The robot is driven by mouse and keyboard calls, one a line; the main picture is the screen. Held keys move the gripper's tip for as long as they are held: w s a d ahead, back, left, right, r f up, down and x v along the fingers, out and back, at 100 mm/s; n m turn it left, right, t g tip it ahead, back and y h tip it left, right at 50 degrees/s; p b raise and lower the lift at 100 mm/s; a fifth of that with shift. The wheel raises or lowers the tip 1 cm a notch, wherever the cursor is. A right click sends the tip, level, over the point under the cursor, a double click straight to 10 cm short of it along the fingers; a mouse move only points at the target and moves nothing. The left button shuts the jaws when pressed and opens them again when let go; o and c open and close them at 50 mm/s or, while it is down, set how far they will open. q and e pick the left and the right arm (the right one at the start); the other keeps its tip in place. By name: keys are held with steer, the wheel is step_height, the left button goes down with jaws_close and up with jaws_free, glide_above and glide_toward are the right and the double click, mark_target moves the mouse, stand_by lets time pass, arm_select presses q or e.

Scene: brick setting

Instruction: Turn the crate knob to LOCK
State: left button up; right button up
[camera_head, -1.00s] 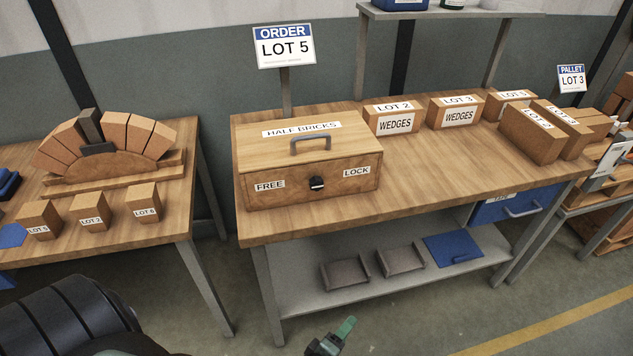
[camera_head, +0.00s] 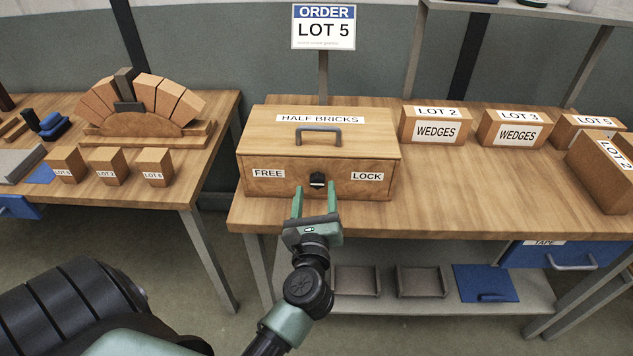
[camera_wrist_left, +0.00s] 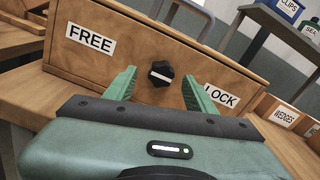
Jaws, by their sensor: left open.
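The wooden crate (camera_head: 320,150) labelled HALF BRICKS stands on the workbench, with a grey handle on its lid. Its black knob (camera_head: 317,180) is on the front face between the FREE label (camera_head: 268,174) on the left and the LOCK label (camera_head: 367,176) on the right. In the left wrist view the knob (camera_wrist_left: 161,73) shows a white bar, roughly level. My left gripper (camera_head: 315,196) is open just in front of and slightly below the knob. In the wrist view its green fingers (camera_wrist_left: 158,92) stand either side of the knob, apart from it. My right gripper is out of view.
Boxes labelled WEDGES (camera_head: 435,125) stand right of the crate. A brick arch (camera_head: 140,105) and small lot blocks (camera_head: 108,166) are on the left table. A shelf below the workbench (camera_head: 420,306) holds grey trays. Bare bench top lies right of the crate.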

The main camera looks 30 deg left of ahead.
mark_target(317, 181)
arm_select(q)
steer(key=shift+x, duration=1.15)
steer(key=shift+w, duration=0.25)
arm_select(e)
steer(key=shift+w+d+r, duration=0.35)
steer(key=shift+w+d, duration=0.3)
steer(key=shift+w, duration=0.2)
arm_select(q)
jaws_close()
